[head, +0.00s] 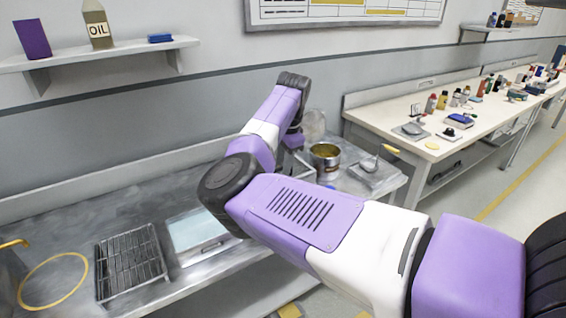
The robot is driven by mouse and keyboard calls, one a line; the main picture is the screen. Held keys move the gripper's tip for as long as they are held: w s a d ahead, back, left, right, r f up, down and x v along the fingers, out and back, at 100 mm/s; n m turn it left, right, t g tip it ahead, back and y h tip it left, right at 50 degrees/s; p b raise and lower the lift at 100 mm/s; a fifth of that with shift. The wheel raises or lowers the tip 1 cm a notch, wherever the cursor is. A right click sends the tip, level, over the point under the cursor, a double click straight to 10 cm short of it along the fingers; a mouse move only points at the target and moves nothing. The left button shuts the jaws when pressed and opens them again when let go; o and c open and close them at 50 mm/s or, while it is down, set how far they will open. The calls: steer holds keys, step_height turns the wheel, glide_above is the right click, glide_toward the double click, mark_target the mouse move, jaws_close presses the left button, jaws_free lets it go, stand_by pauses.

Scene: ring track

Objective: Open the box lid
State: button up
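A shallow box-like item (197,232) with a pale blue top and a light rim lies on the grey counter at the lower left. My arm covers its right side. I cannot tell whether this is the box or whether its top is a lid. My arm reaches across the middle of the head view, bends up at the elbow and then turns down at the wrist over the counter. My gripper's fingers are hidden behind my own arm, so what they touch does not show.
A wire rack (130,262) and a yellow ring (53,284) lie left of the pale item. An open metal can (326,162) and a grey device with a yellow handle (374,172) stand right of my wrist. A cluttered white bench (440,150) runs along the right.

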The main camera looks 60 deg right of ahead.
steer(key=shift+f, duration=0.1)
jaws_close()
stand_by(1.4)
